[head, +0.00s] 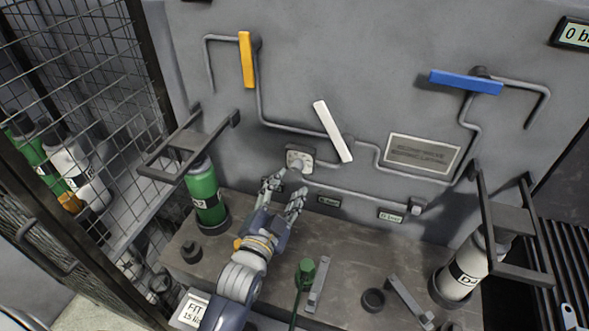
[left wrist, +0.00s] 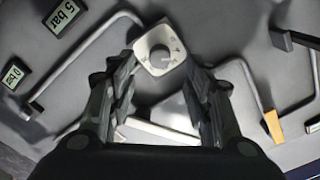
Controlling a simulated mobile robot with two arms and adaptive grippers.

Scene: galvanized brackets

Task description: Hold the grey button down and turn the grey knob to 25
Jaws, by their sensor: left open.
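The grey knob (head: 295,166) sits on a small pale plate (head: 305,155) on the grey wall. In the left wrist view the round knob (left wrist: 159,57) shows on its square plate, with small marks around it that I cannot read as numbers. My left gripper (head: 284,190) is open just in front of the plate. Its fingers (left wrist: 163,75) stand apart on either side of the knob's lower part in the wrist view, with no clear contact. I cannot make out a grey button for certain. My right gripper is not in view.
Pipes carry a yellow handle (head: 247,60), a white handle (head: 333,131) and a blue handle (head: 466,82). Below are a bench (head: 345,245), a green cylinder (head: 204,194), a white cylinder (head: 463,273) and a green tool (head: 306,272). A mesh cage (head: 85,50) stands left.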

